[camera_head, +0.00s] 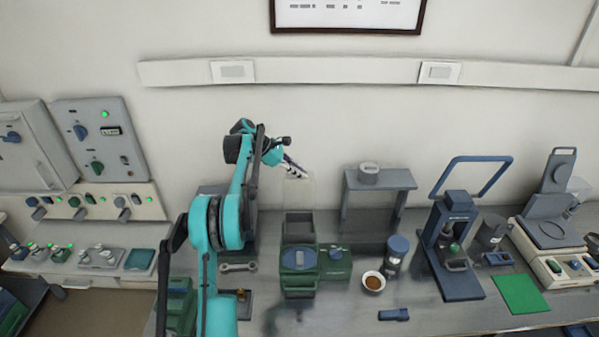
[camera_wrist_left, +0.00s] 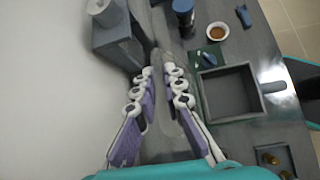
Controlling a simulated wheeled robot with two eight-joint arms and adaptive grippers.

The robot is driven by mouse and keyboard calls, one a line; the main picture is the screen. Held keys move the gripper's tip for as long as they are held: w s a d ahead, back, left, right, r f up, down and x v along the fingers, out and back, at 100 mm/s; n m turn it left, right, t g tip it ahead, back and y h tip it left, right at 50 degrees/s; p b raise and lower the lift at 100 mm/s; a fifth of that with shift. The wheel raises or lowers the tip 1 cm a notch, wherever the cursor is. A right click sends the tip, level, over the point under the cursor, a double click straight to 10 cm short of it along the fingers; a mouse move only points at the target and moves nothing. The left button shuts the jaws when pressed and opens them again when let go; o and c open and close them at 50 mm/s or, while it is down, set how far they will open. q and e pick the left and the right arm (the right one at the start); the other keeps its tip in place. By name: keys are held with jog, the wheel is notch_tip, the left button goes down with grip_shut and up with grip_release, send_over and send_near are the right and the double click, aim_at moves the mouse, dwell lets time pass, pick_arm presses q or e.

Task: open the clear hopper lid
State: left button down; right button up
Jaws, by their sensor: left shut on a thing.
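The clear hopper lid (camera_head: 299,192) stands roughly upright behind the open hopper box (camera_head: 298,224) of the green machine (camera_head: 300,262). My left gripper (camera_head: 294,170) is at the lid's upper edge, shut on it. In the left wrist view, the fingers of my left gripper (camera_wrist_left: 164,82) lie on both sides of a pale, see-through strip of the lid (camera_wrist_left: 168,118). The dark hopper box (camera_wrist_left: 230,92) shows to the right of the fingers, uncovered and empty-looking. My right gripper is not in view.
A grey stand (camera_head: 378,183) with a small cylinder is right of the lid. A bowl of brown grains (camera_head: 373,282) and a blue-capped jar (camera_head: 396,252) stand on the bench. A wrench (camera_head: 238,267) lies left of the machine. The wall is close behind.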

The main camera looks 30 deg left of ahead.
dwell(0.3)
pick_arm(q)
jog(key=c, duration=1.6)
grip_release()
jog(key=shift+f, duration=0.1)
jog(key=v, duration=1.2)
jog(key=shift+w+a, duration=0.1)
